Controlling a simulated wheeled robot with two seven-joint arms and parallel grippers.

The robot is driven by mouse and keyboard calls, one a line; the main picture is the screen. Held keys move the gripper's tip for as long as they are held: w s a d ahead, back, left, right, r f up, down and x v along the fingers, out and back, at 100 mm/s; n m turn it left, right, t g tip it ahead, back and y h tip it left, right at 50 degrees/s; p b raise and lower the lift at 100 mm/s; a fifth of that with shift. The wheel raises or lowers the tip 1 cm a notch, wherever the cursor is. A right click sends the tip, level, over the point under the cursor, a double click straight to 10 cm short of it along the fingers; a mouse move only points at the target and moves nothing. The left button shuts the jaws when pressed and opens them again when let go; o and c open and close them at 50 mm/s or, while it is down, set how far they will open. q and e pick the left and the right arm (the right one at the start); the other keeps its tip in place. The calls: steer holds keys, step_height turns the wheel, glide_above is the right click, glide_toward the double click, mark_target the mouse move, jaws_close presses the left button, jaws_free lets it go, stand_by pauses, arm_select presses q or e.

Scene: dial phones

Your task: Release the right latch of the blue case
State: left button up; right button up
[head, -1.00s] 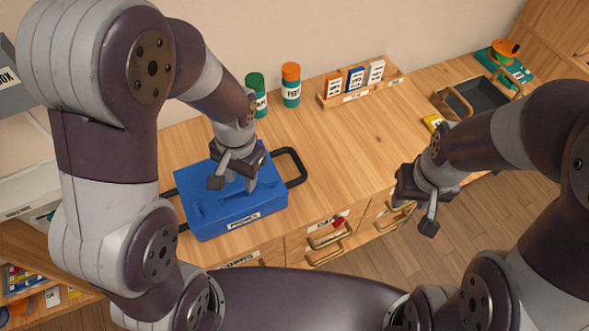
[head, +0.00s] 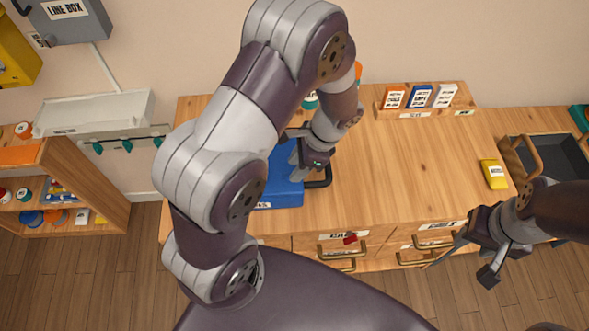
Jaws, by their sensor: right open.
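The blue case (head: 284,188) lies on the wooden counter, mostly hidden behind my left arm. Its black handle or bracket (head: 322,182) sticks out at its right end. My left gripper (head: 299,158) is over the right part of the case, close to its top. I cannot tell whether it touches the case or how far its fingers are apart. The right latch cannot be made out. My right gripper (head: 464,264) is open and empty, in front of the counter at the right, well away from the case.
A card rack (head: 425,100) stands at the back of the counter. A yellow packet (head: 494,173) and a dark tray (head: 553,160) are at the right. Drawers with brass handles (head: 345,262) line the front. The counter's middle is clear.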

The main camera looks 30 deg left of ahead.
arm_select(q)
steer(key=x, duration=0.2)
steer(key=shift+s+a+f, duration=0.25)
steer(key=shift+a, duration=0.05)
steer(key=shift+d, duration=0.1)
steer(key=shift+w, duration=0.1)
steer(key=shift+c, duration=1.2)
jaws_close()
